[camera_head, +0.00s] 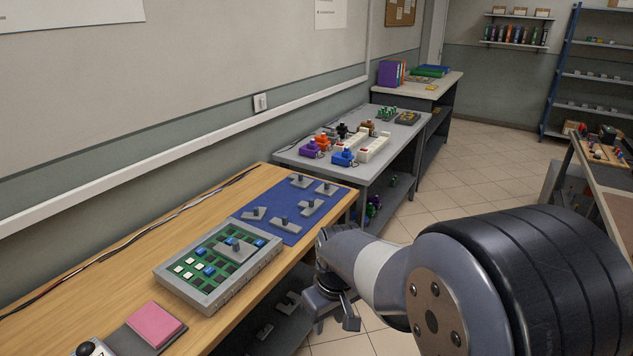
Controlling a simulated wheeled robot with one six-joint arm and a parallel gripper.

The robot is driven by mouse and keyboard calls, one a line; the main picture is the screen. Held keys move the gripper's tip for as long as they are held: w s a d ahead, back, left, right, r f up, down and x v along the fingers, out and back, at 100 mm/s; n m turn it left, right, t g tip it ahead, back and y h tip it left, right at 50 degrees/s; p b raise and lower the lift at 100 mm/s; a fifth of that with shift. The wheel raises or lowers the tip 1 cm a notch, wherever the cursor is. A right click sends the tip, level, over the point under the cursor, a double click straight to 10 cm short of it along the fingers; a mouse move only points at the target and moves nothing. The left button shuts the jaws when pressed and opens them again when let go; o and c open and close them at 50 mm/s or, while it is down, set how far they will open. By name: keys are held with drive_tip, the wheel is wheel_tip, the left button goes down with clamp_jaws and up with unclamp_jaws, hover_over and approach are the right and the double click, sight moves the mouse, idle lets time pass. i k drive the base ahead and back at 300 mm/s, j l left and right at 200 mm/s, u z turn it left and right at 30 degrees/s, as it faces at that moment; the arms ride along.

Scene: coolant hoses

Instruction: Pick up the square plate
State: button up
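Several grey plates with dark upright knobs lie on a blue mat (265,208) on the wooden table. They include a back plate (297,183), a right plate (328,190), a middle plate (314,209), a left plate (250,216) and a front plate (281,226). Another grey knobbed plate (232,252) lies on a grey-framed green board (208,292). The plates' outlines are too small for me to tell surely which is square. My gripper (332,312) is beside the table's right edge, apart from all plates. Its fingers look spread and empty.
White and blue blocks sit in the green board's cells. A pink pad (155,324) lies at the table's near end. A grey table (290,156) with coloured connectors stands beyond. A cable runs along the wall side. Tiled floor (410,215) is clear to the right.

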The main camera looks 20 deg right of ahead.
sight(326, 189)
drive_tip(key=i+l+u, duration=0.1)
drive_tip(key=i+l, duration=0.15)
drive_tip(key=i+l+u, duration=0.1)
drive_tip(key=i+l, duration=0.2)
drive_tip(key=i+l+u, duration=0.15)
drive_tip(key=i+l, duration=0.2)
drive_tip(key=i+l+u, duration=0.1)
drive_tip(key=i+l, duration=0.2)
drive_tip(key=i+l+u, duration=0.1)
drive_tip(key=i+l, duration=0.15)
drive_tip(key=l, duration=0.15)
drive_tip(key=i+l+u, duration=0.1)
drive_tip(key=i+l, duration=0.15)
drive_tip(key=l, duration=0.15)
drive_tip(key=i+l+u, duration=0.1)
drive_tip(key=l, duration=0.3)
drive_tip(key=i+l+u, duration=0.1)
drive_tip(key=i+l, duration=0.25)
drive_tip(key=l, duration=0.1)
